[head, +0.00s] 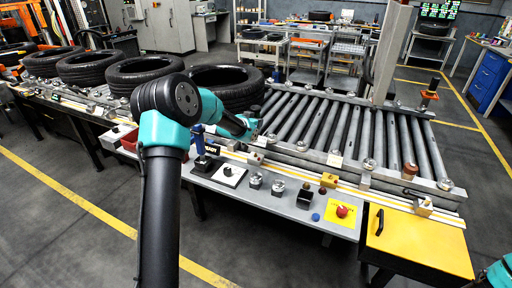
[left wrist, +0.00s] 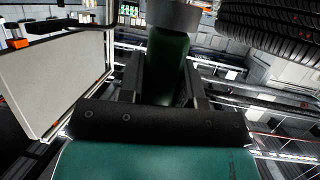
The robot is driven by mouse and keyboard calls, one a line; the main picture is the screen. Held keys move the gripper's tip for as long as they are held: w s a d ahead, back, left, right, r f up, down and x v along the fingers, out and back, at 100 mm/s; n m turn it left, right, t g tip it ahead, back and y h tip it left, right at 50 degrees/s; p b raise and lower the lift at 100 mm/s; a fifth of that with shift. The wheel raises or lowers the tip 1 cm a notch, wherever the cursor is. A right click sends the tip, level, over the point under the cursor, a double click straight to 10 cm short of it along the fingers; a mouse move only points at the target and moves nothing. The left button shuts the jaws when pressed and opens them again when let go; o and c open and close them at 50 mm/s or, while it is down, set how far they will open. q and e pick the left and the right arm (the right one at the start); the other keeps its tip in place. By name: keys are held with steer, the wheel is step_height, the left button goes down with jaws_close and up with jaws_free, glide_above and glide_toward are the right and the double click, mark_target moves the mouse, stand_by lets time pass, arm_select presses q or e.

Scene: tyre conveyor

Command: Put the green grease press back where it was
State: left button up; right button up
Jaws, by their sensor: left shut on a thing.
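My left gripper (left wrist: 165,78) is shut on the green grease press. The green grease press (left wrist: 168,62) shows in the left wrist view as a dark green cylinder between the two fingers, with a grey collar (left wrist: 173,14) at its far end. In the head view my left arm reaches over the workbench, with its wrist (head: 236,124) beside a tyre and the roller conveyor. The press cannot be made out there. A blue tool (head: 202,142) stands upright on the bench to the left of a white plate (head: 229,174) with a black knob. My right gripper is out of view.
The grey bench (head: 290,208) carries several small metal parts, a red button on a yellow plate (head: 342,212) and a blue cap (head: 315,217). The roller conveyor (head: 345,130) lies behind. A yellow box (head: 420,243) is at front right.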

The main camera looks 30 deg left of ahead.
arm_select(q)
steer(key=shift+d, duration=0.1)
steer(key=s+d+m+g+h, duration=0.1)
steer(key=s+d, duration=0.3)
steer(key=d, duration=0.6)
steer(key=s+d+m+g+h, duration=0.1)
steer(key=s+d+m+h, duration=0.3)
steer(key=d, duration=0.5)
steer(key=s+d+f+m+g+h, duration=0.1)
steer(key=s+d, duration=0.4)
steer(key=d, duration=0.5)
steer(key=shift+d+m+h, duration=0.3)
steer(key=shift+m+h, duration=0.4)
steer(key=shift+h, duration=0.4)
steer(key=shift+f, duration=0.1)
step_height(320, 180, down, 6)
steer(key=shift+w+f, duration=0.1)
steer(key=shift+f, duration=1.85)
steer(key=shift+f, duration=0.1)
